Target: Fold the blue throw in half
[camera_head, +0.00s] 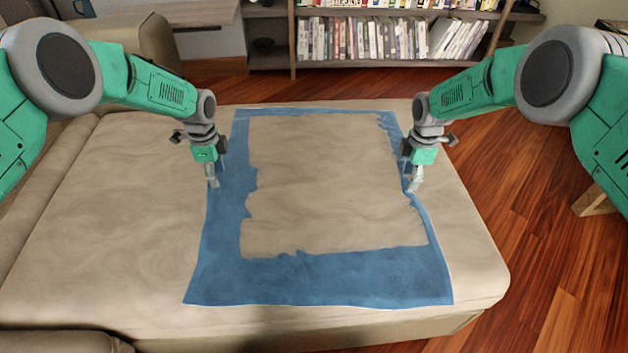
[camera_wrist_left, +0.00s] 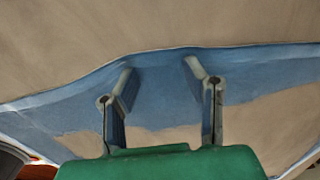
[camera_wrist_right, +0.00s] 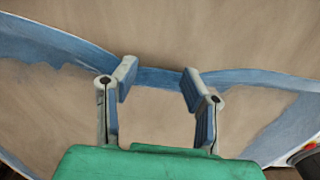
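The blue throw (camera_head: 350,277) lies spread on the beige couch seat. It shows as a blue frame around a large beige middle with ragged inner edges; I cannot tell whether the couch shows through there. My left gripper (camera_head: 212,183) is at the throw's left edge. In the left wrist view its fingers (camera_wrist_left: 159,72) are apart, with the throw (camera_wrist_left: 160,85) below and between them. My right gripper (camera_head: 415,184) is at the right edge. In the right wrist view its fingers (camera_wrist_right: 158,75) are apart, with a narrow blue strip (camera_wrist_right: 158,77) between them. I cannot tell whether either touches the cloth.
The couch seat (camera_head: 110,220) has bare room left of the throw, and a narrower strip on the right. A bookshelf (camera_head: 380,62) with several books stands behind. Wooden floor (camera_head: 540,230) lies to the right, with a wooden leg (camera_head: 592,201) on it.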

